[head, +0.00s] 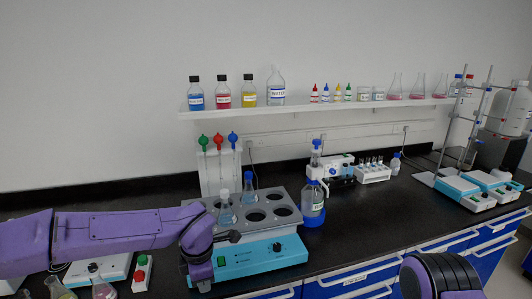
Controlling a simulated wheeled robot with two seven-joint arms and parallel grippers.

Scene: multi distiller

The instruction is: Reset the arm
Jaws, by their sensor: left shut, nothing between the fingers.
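My purple left arm reaches in from the left. Its dark left gripper (234,237) is shut and empty, in front of the grey-and-teal water bath (290,252) and close to its front left edge. I cannot tell whether it touches the bath. The other openings look empty. Part of my right arm shows at the bottom right; its gripper is out of view.
A bottle with a blue base (313,207) stands right of the bath. A pipette rack (217,165) is behind it. A wall shelf (310,107) carries bottles and flasks. Flasks (104,290) and a small red-and-green button box (141,272) lie near my left arm. Black counter is clear at centre right.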

